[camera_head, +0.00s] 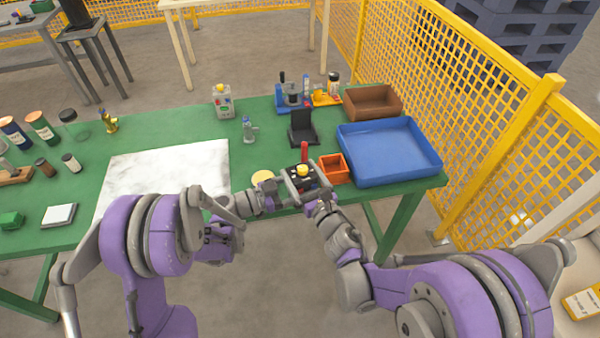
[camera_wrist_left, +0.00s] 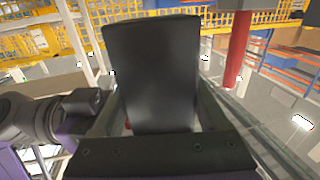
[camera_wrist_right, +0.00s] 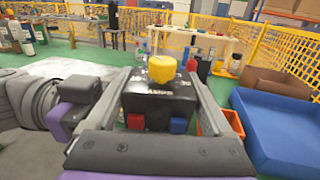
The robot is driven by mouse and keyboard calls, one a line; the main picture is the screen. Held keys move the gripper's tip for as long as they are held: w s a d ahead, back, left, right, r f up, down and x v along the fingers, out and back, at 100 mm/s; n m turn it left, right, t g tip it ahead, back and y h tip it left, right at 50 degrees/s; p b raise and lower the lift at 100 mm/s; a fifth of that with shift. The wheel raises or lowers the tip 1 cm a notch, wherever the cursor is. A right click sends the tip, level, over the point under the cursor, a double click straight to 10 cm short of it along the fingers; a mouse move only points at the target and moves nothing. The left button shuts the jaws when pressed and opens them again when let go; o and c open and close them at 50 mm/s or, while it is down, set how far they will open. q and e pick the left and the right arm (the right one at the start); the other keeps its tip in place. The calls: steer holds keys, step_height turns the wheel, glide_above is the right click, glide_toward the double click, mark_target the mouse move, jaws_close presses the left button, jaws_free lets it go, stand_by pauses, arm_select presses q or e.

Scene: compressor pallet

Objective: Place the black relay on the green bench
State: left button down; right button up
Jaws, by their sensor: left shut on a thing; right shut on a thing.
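The black relay (camera_head: 301,184) is a dark box with a yellow knob on top, near the front edge of the green bench (camera_head: 270,130). In the right wrist view the relay (camera_wrist_right: 160,102) sits between my fingers, with red and blue blocks on its near face. In the left wrist view its plain black side (camera_wrist_left: 153,75) fills the space between my fingers. My left gripper (camera_head: 284,190) is shut on it from the left, and my right gripper (camera_head: 316,194) from the lower right. Its underside is hidden, so I cannot tell whether it touches the bench.
An orange bin (camera_head: 333,169) stands close right of the relay, with a blue tray (camera_head: 388,178) beyond it. A black stand (camera_head: 302,128) and a red upright handle (camera_head: 304,152) are behind. A white marble-like sheet (camera_head: 165,172) covers the left-middle bench. Yellow fencing (camera_head: 480,110) runs along the right.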

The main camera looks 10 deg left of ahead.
arm_select(q)
steer(key=shift+d, duration=0.15)
arm_select(e)
steer(key=shift+s+a, duration=0.25)
steer(key=shift+a, duration=0.1)
steer(key=c, duration=0.5)
arm_select(q)
jaws_free()
arm_select(e)
steer(key=shift+c, duration=0.6)
steer(key=shift+w+d, duration=0.1)
